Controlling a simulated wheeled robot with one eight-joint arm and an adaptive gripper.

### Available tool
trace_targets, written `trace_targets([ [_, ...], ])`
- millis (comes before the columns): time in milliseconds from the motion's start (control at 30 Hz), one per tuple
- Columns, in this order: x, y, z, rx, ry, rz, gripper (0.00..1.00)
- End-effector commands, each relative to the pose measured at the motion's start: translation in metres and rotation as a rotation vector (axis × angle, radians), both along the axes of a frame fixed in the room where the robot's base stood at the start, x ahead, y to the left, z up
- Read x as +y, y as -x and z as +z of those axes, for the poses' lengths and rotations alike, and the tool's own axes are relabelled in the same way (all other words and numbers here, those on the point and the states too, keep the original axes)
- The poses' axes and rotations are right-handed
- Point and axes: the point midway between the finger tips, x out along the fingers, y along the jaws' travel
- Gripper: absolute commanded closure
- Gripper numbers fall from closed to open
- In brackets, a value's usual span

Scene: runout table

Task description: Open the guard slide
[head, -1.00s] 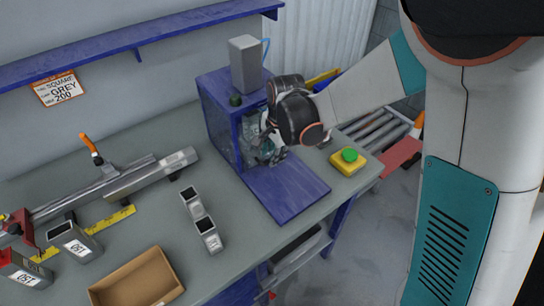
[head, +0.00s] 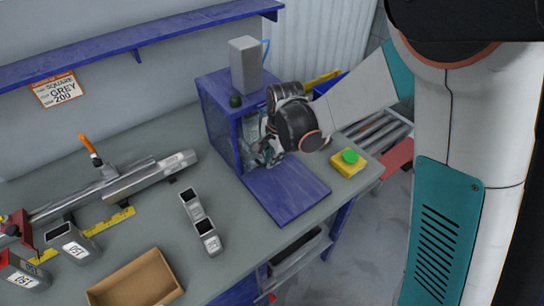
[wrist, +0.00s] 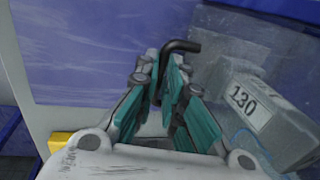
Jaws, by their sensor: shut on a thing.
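The blue guarded box (head: 217,115) stands at the right end of the bench. In the wrist view its guard slide (wrist: 232,48) looks like a cloudy clear panel with a black bent handle (wrist: 183,46). My gripper (wrist: 165,68) has its teal fingers closed around the handle's lower part. In the head view my gripper (head: 268,154) is at the box's open front, and my wrist hides much of the slide. A grey block labelled 130 (wrist: 262,118) shows behind or beside the panel; I cannot tell how far the slide is open.
A blue plate (head: 287,190) extends in front of the box. A yellow block with a green button (head: 349,160) is to its right. A roller conveyor (head: 381,128) is behind.

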Motion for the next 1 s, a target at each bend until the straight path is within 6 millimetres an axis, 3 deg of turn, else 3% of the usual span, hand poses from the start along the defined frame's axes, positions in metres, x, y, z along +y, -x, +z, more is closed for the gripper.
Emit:
trace_targets([
  [267, -0.016, 0.024, -0.001, 0.002, 0.001, -0.001, 1.00],
  [700, -0.060, 0.088, -0.001, 0.002, 0.001, -0.002, 1.00],
  [1000, -0.081, 0.120, 0.000, 0.002, 0.001, -0.001, 1.00],
])
